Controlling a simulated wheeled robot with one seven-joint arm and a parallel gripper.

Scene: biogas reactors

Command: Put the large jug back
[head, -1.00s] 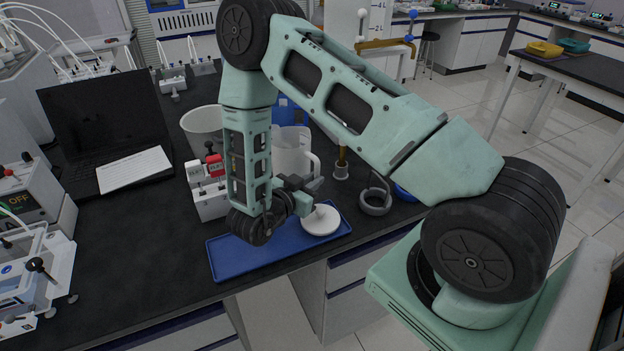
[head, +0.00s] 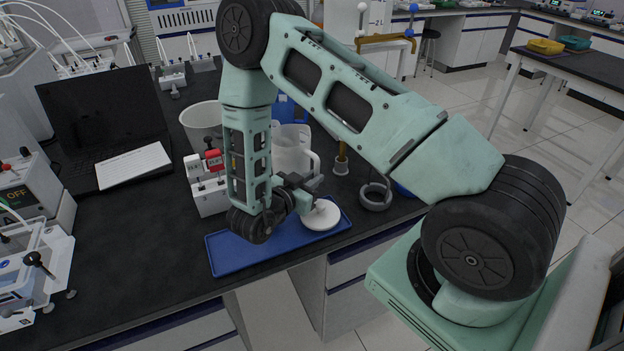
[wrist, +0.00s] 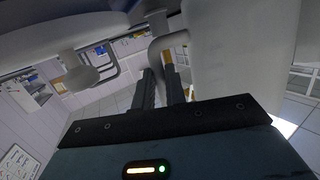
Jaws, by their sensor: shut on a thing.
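The large jug (head: 290,158) is whitish and translucent, with a loop handle on its right side. It appears upright behind my forearm in the head view, at the far edge of the blue tray (head: 228,262). My gripper (head: 311,184) is shut on the jug's handle. In the wrist view, my gripper's dark fingers (wrist: 161,88) meet at the pale handle (wrist: 156,52), and the jug's body (wrist: 235,50) fills the right. My forearm hides the jug's lower left part and base, so I cannot tell whether it touches the surface.
A white round lid with a knob (head: 318,219) lies on the tray's right end, close to my gripper. A laptop (head: 103,125) is at left.

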